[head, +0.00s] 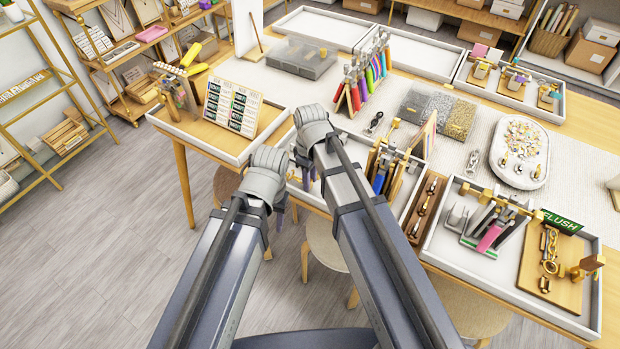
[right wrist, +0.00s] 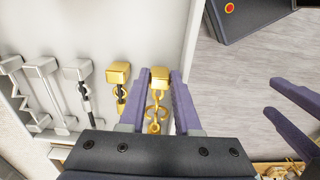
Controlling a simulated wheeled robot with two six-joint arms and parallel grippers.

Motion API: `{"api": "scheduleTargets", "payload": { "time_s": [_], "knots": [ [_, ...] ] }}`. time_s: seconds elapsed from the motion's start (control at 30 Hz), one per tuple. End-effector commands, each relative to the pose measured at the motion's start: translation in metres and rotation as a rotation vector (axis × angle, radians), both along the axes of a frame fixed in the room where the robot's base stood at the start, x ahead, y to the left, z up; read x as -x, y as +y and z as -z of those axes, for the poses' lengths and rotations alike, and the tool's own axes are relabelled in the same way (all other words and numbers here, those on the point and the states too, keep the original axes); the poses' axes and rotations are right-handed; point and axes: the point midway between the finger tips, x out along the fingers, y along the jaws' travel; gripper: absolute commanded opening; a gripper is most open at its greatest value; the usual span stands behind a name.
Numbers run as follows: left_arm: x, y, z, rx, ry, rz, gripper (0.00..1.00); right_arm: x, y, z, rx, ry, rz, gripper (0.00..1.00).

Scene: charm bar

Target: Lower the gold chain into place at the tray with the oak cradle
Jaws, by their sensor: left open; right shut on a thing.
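My right gripper (right wrist: 160,92) is shut on the gold chain (right wrist: 154,112). The chain's gold block is between the fingertips, with links below it. In the head view the held chain is hidden behind my arms. My open left gripper (right wrist: 297,105) is apart to the right in the right wrist view. In that view a white tray (right wrist: 192,45) is beside and partly under the held chain. Other pieces hang there in a row, including a gold-topped one (right wrist: 119,78) next to my finger. I cannot tell which stand is the oak cradle; a wooden rack (head: 425,208) shows in the head view.
A white tray (head: 598,290) at the right holds an oak board (head: 527,265) and a green FLUSH sign (head: 562,221). A left tray (head: 213,150) holds a card display (head: 232,108). Stools (head: 325,242) stand below the table. The middle runner has clear patches.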

Motion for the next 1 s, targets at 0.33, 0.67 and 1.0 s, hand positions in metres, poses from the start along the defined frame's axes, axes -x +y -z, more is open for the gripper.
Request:
{"api": "scheduleTargets", "payload": {
  "time_s": [0.33, 0.67, 1.0],
  "knots": [
    [0.0000, -0.0001, 0.0015, 0.000, 0.000, 0.000, 0.50, 0.0000, 0.0000, 0.0016, 0.000, 0.000, 0.000, 0.00],
    [0.0000, 0.0000, 0.0041, 0.000, 0.000, 0.000, 0.50, 0.0000, 0.0000, 0.0041, 0.000, 0.000, 0.000, 0.00],
    [0.0000, 0.0000, 0.0039, 0.000, 0.000, 0.000, 0.50, 0.0000, 0.0000, 0.0039, 0.000, 0.000, 0.000, 0.48]
  ]
}}
